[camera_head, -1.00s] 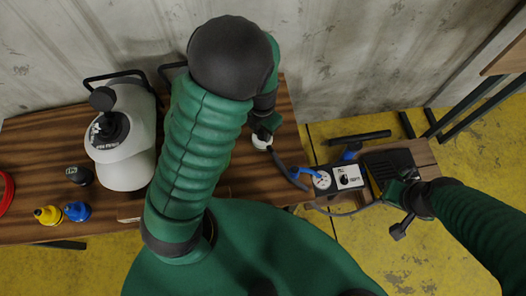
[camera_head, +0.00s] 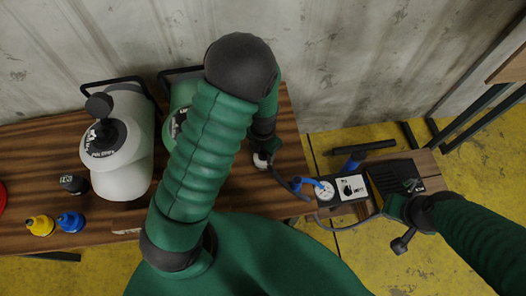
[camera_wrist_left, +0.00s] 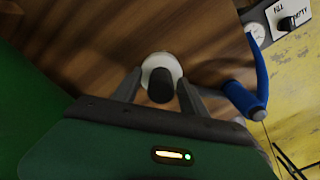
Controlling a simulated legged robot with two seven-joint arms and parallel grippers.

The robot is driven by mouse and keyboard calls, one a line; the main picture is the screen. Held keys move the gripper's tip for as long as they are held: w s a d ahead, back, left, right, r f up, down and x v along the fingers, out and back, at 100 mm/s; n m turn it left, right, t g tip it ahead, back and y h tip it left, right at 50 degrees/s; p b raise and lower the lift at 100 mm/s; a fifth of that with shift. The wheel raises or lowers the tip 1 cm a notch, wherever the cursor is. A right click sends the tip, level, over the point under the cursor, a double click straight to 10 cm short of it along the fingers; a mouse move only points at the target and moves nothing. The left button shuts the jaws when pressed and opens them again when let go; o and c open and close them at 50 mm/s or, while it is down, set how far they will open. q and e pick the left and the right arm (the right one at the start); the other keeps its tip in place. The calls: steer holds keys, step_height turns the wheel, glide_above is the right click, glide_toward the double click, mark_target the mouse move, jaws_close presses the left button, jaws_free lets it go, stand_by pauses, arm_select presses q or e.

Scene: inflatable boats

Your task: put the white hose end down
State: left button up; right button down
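The white hose end (camera_wrist_left: 161,67) is a pale ring with a dark middle. It sits between the two fingertips of my left gripper (camera_wrist_left: 160,80) in the left wrist view, and the tips meet its edges. In the head view the white hose end (camera_head: 261,160) shows under my left gripper (camera_head: 264,150), over the right part of the wooden table (camera_head: 285,135). A dark hose runs from it toward the pump. Whether it touches the wood is unclear. My right gripper (camera_head: 397,207) is beside the pump's black pedal, its fingers too unclear to read.
The pump box (camera_head: 349,188) with a gauge and blue handles is on a lower stand at right. A white canister (camera_head: 122,165), a green one (camera_head: 178,115), and yellow (camera_head: 40,225) and blue caps (camera_head: 71,221) are on the table's left.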

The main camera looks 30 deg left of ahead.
arm_select(q)
step_height(320, 180, up, 12)
steer(key=p, duration=0.5)
step_height(320, 180, up, 6)
steer(key=m+t, duration=0.2)
steer(key=m, duration=2.6)
glide_above(260, 164)
steer(key=s, duration=0.3)
steer(key=m, duration=0.2)
steer(key=r+m, duration=0.1)
steer(key=m, duration=0.2)
steer(key=shift+s+t, duration=0.2)
steer(key=shift+t, duration=0.1)
steer(key=shift+c, duration=0.2)
